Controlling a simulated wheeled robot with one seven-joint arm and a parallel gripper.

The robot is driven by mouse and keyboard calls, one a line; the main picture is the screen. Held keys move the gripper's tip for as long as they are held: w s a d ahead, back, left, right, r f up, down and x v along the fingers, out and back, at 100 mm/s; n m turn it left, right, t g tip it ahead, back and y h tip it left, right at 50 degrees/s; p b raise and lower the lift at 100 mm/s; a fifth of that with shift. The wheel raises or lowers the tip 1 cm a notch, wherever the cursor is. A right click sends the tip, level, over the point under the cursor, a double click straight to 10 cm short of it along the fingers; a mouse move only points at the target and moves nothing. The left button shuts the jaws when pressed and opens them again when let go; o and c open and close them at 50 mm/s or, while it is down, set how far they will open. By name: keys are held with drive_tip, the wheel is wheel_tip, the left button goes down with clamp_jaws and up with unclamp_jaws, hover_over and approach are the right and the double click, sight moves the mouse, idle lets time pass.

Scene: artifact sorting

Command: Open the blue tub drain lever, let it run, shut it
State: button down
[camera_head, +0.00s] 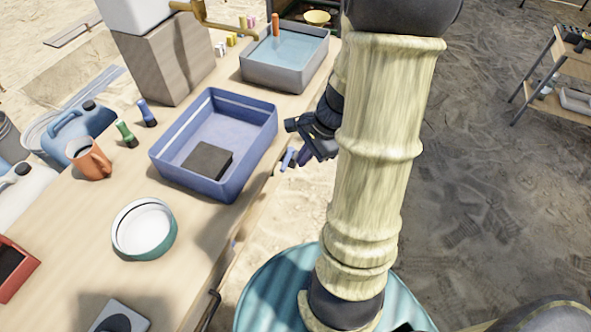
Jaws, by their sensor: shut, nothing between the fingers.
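The blue tub (262,152) stands near the table's right edge, with a dark flat block (207,160) lying in it. I cannot make out water in it. A small blue piece, which looks like the drain lever (289,158), sticks out beyond the tub's right side, past the table edge. My gripper (303,157) is dark, shut and empty, right beside this lever. I cannot tell whether they touch. My arm hides what lies behind it, and the lever's mount is not clear.
A grey tub of water (262,79) with an orange-handled item stands behind. Sandy floor lies right, with a shelf (560,70).

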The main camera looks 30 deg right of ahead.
sight(287, 160)
drive_tip(key=w+d+f+m+t+y+b, duration=0.1)
drive_tip(key=d+f+m+t+b, duration=0.2)
drive_tip(key=d+f+m, duration=0.3)
drive_tip(key=d+m+t, duration=0.1)
drive_tip(key=d+m, duration=0.2)
drive_tip(key=m, duration=0.1)
drive_tip(key=shift+w+d+y, duration=0.3)
drive_tip(key=shift+w+d, duration=0.05)
drive_tip(key=shift+d, duration=0.05)
drive_tip(key=shift+f+b, duration=0.1)
drive_tip(key=shift+b, duration=0.25)
drive_tip(key=w+a+r+b+x, duration=0.1)
drive_tip(key=b+x, duration=0.3)
drive_tip(key=x, duration=0.9)
drive_tip(key=shift+w+a+r, duration=0.2)
drive_tip(key=shift+a+r, duration=0.05)
drive_tip(key=shift+r, duration=0.1)
